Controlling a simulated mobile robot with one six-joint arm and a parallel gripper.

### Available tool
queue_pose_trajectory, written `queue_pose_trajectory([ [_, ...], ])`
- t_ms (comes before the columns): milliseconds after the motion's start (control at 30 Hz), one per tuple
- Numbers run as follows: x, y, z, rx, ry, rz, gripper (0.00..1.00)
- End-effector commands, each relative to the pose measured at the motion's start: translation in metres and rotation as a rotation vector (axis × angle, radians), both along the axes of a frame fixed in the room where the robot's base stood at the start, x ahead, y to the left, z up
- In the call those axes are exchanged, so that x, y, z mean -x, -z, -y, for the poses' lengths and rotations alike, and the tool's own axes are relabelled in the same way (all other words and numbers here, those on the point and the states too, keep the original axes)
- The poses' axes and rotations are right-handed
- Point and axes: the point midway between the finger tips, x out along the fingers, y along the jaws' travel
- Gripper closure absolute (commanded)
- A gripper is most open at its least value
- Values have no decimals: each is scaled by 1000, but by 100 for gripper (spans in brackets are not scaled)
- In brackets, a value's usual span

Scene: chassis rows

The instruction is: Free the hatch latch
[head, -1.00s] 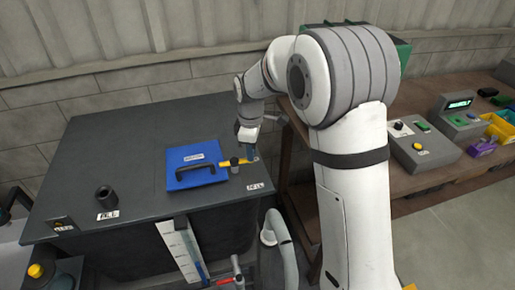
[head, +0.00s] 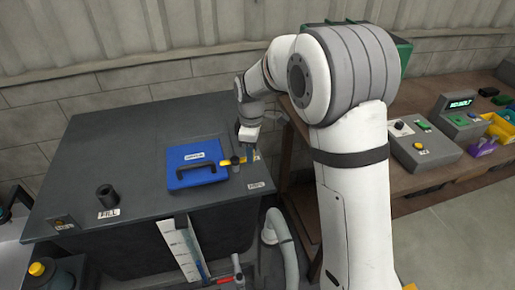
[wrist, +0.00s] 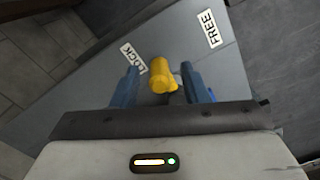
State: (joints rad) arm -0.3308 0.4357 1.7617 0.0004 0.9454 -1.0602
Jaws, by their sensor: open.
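The blue hatch (head: 190,158) with its black handle lies closed on the dark tank top in the head view. The yellow latch (head: 229,162) reaches from the hatch's right edge toward my gripper (head: 249,152). In the wrist view the yellow latch (wrist: 160,76) lies between the two blue fingers of my gripper (wrist: 161,84), which stand apart on either side of it. Its end is beside the LOCK label (wrist: 133,58). The FREE label (wrist: 211,29) is farther right. I cannot tell whether a finger touches the latch.
A black FILL pipe (head: 106,195) stands on the tank top (head: 120,150) at left. A white gauge strip (head: 183,248) hangs at the tank's front. A bench (head: 425,185) with control boxes and coloured bins stands at right. The tank top around the hatch is mostly clear.

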Motion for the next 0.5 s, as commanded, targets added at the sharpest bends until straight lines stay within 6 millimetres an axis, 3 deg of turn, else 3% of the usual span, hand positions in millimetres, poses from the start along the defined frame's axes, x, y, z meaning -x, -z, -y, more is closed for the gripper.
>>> queue_pose_trajectory([
  [167, -1, -8, 0, 0, 0, 3, 59],
  [500, -4, -63, 0, 0, 0, 3, 59],
])
